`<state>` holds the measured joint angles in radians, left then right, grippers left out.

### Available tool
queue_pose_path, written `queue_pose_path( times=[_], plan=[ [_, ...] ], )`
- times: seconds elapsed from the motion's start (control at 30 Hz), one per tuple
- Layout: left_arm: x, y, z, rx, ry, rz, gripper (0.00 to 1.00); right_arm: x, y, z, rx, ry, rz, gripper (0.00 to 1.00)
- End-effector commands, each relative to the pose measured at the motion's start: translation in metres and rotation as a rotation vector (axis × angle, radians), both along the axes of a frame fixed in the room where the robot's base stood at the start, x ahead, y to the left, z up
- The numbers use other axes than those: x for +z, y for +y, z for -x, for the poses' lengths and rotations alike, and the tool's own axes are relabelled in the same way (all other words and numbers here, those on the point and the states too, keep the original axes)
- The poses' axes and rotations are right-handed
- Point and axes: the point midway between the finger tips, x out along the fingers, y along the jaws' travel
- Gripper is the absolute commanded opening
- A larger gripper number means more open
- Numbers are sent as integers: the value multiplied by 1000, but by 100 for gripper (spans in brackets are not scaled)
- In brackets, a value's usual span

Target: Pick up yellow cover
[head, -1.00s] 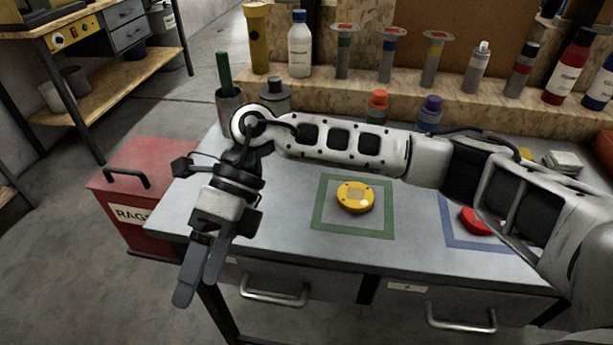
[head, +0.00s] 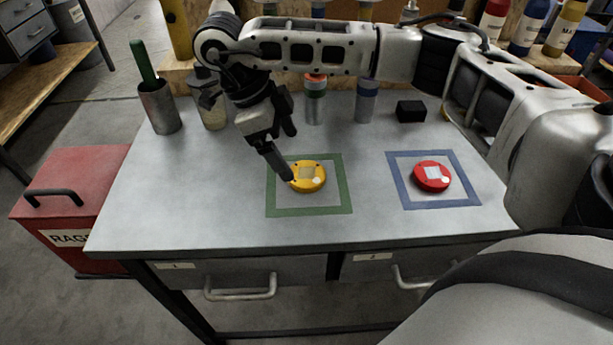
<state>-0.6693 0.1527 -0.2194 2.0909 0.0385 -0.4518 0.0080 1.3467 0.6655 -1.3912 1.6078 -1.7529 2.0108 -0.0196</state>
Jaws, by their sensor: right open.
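The yellow cover (head: 308,177) is a round, flat disc with a pale label, lying inside the green square outline (head: 310,211) on the grey workbench. My right gripper (head: 283,160) reaches in from the right and hangs just above and left of the cover. Its fingers point down, and one fingertip overlaps the cover's left edge in the picture; I cannot tell whether it touches. The gripper is open and holds nothing. My left gripper is not in view.
A red cover (head: 432,176) lies in a blue square outline (head: 440,204) to the right. A metal cup (head: 160,108) with a green tool stands at the back left, and a small black block (head: 410,110) at the back. A red rags bin (head: 75,190) stands left of the bench (head: 190,210).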

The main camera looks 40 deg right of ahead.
Motion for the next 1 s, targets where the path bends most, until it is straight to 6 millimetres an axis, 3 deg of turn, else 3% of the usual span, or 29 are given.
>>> queue_pose_path(
  times=[0.23, 0.5, 0.8, 0.87, 1.0],
  plan=[
    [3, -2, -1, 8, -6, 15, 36, -17, -7, 5, 0, 1, -2, 90],
    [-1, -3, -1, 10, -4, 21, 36, -52, -21, 14, 1, 2, -2, 90],
    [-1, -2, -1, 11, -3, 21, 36, -55, -23, 15, 1, -2, -1, 90],
    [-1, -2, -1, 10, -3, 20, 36, -55, -22, 15, 1, -2, -1, 76],
    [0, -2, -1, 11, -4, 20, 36, -55, -22, 15, 1, -2, -1, 37]
  ],
)
